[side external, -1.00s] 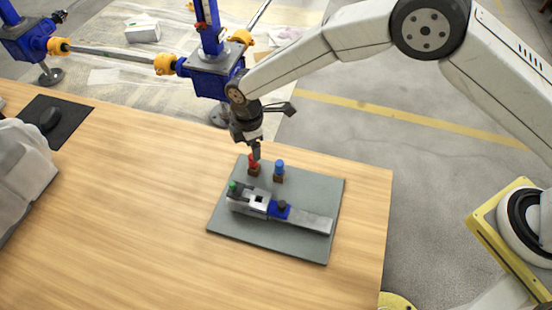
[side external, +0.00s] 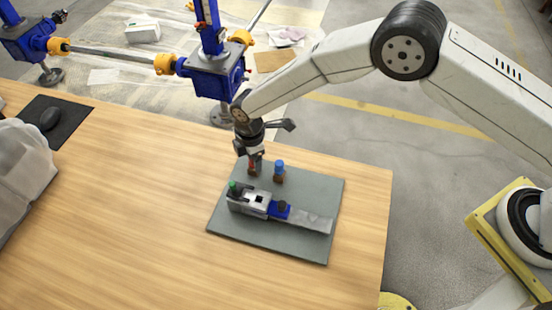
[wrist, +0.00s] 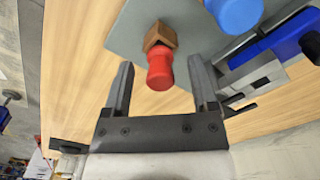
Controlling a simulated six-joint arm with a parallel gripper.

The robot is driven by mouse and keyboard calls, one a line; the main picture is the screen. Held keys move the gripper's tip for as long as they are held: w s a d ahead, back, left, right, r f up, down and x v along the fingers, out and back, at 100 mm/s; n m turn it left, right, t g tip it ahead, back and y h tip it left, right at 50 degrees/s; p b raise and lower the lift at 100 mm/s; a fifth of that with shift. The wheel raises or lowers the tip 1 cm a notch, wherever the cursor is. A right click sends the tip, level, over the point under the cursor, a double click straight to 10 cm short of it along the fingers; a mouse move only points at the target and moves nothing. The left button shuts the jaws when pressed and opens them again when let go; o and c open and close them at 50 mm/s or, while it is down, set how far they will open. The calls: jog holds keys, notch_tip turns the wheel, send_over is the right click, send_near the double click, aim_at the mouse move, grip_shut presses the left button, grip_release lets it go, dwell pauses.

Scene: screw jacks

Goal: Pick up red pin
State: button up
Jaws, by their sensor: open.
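The red pin (wrist: 159,70) stands in a small brown block (wrist: 160,38) on the grey-green plate (side external: 300,248). In the side view the red pin (side external: 252,168) is partly hidden by my gripper (side external: 254,160), which is right over it. In the wrist view my gripper (wrist: 163,88) is open, with one finger on each side of the red pin and a gap on both sides.
A blue pin (side external: 280,165) in its own brown block stands just right of the red pin. A grey metal fixture with a green pin (side external: 233,187) and a blue part (side external: 279,210) lies in front.

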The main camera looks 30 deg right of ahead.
grip_shut()
jog(key=shift+r, duration=0.2)
dwell(0.3)
jog(key=shift+r, duration=0.85)
jog(key=s+d+r, duration=0.6)
jog(key=s+r, duration=0.5)
jog(key=s, duration=0.1)
jog(key=shift+s+d, duration=0.2)
jog(key=shift+s, duration=0.05)
